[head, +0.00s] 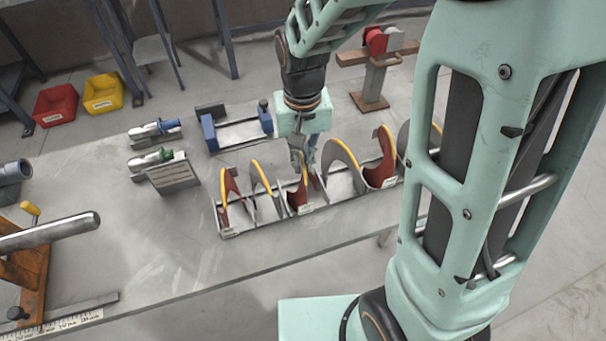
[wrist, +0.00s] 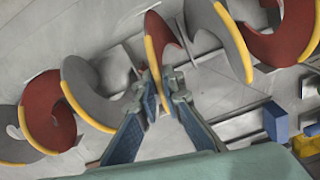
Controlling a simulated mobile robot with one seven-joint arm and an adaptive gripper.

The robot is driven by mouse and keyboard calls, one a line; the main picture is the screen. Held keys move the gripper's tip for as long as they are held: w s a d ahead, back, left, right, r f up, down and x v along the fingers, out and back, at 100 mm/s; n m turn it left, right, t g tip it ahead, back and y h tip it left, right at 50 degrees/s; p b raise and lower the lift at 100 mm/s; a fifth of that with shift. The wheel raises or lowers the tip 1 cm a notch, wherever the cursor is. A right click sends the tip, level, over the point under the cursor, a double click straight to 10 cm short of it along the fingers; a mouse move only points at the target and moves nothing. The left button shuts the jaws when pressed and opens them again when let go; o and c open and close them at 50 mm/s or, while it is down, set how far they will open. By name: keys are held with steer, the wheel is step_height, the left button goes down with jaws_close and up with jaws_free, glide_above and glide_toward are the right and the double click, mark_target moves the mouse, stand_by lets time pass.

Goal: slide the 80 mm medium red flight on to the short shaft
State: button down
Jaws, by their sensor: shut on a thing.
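The medium red flight (head: 298,196), with a yellow outer edge, stands in the middle of a row of flights in the rack; it also shows in the wrist view (wrist: 162,32). My gripper (head: 303,158) is above the rack, shut on this flight's yellow rim. In the wrist view my gripper's fingertips (wrist: 162,86) lie either side of the rim. The fingers hide part of the flight in the head view. A grey shaft (head: 50,232) sticks out level from an orange stand at the left; I cannot tell whether it is the short shaft.
The rack (head: 262,225) holds several red and grey flights, with neighbours close on both sides of the held one. A blue-ended fixture (head: 238,133) and clamps stand behind it. Red (head: 55,105) and yellow (head: 103,94) bins are far left.

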steer(key=shift+r, duration=0.1)
step_height(320, 180, up, 12)
steer(key=p, duration=0.9)
stand_by(0.6)
